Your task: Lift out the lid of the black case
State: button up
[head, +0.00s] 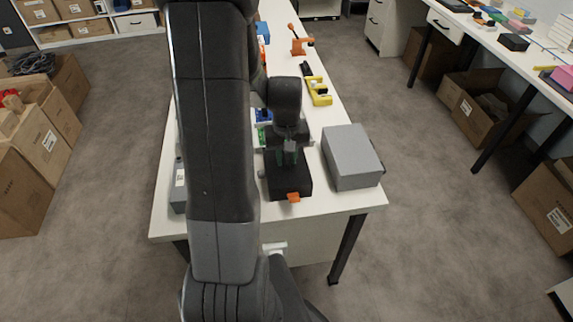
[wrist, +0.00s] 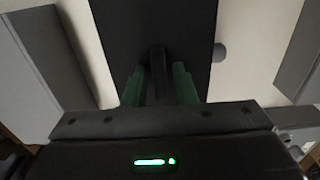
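The black case (head: 290,185) stands near the front edge of the white table, with an orange piece at its front. My gripper (head: 289,158) is above it, pointing down. In the wrist view the black top of the case (wrist: 120,25) fills the upper middle. A narrow black upright piece (wrist: 157,75), perhaps the lid's handle, stands between my two green fingers (wrist: 158,82). Narrow gaps seem to show on both sides of it, so the fingers look open around it. The seam between lid and case cannot be made out.
A grey box (head: 351,157) stands close to the right of the case. A yellow tool (head: 318,91) and an orange object (head: 299,42) lie farther back on the table (head: 230,222). My arm hides much of the table's left side. A small grey knob (wrist: 219,52) shows beside the case.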

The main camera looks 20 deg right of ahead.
aim_at(287, 158)
grip_shut()
jog(key=shift+r, duration=0.1)
notch_tip(287, 158, up, 10)
dwell(0.4)
